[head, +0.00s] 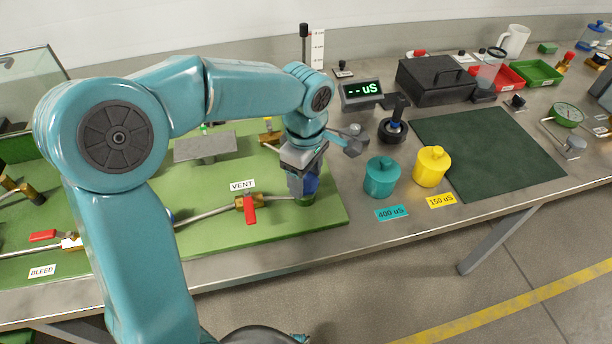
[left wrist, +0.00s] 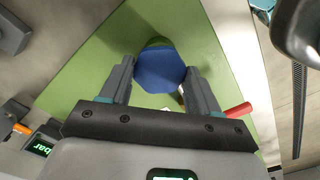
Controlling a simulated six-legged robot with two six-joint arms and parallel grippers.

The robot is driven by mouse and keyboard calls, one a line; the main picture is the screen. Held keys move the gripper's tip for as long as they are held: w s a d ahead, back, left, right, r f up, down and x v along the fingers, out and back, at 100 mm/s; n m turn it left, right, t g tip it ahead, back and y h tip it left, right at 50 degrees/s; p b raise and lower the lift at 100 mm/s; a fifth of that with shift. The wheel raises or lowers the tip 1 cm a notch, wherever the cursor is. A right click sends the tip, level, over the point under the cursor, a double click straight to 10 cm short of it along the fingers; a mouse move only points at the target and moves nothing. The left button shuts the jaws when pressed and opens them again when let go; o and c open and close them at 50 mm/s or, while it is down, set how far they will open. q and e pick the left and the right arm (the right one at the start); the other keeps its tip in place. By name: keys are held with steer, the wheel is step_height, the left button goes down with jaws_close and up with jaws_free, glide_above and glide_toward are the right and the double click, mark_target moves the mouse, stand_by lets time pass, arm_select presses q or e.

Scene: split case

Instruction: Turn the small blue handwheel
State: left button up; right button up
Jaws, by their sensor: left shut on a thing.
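The small blue handwheel (head: 311,186) is at the right edge of the green board, at the end of the pipe from the VENT valve. In the left wrist view the blue handwheel (left wrist: 160,70) sits between the two fingers. My left gripper (head: 303,190) points down over it and is shut on it, with one finger on each side. In the left wrist view my left gripper (left wrist: 160,82) hides little of the wheel's top. My right gripper is not in view.
The VENT valve with its red lever (head: 249,210) stands just left of the handwheel. A teal pot (head: 381,178) and a yellow pot (head: 432,167) stand to the right. The dark green mat (head: 490,150) is bare. A meter (head: 362,91) stands behind.

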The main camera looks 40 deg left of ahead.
arm_select(q)
steer(key=shift+a+n, duration=0.2)
steer(key=shift+n, duration=0.1)
steer(key=o, duration=0.8)
steer(key=shift+o, duration=1.3)
steer(key=shift+a, duration=0.15)
steer(key=shift+d, duration=0.25)
step_height(320, 180, up, 16)
steer(key=p, duration=0.2)
steer(key=shift+a+r, duration=0.15)
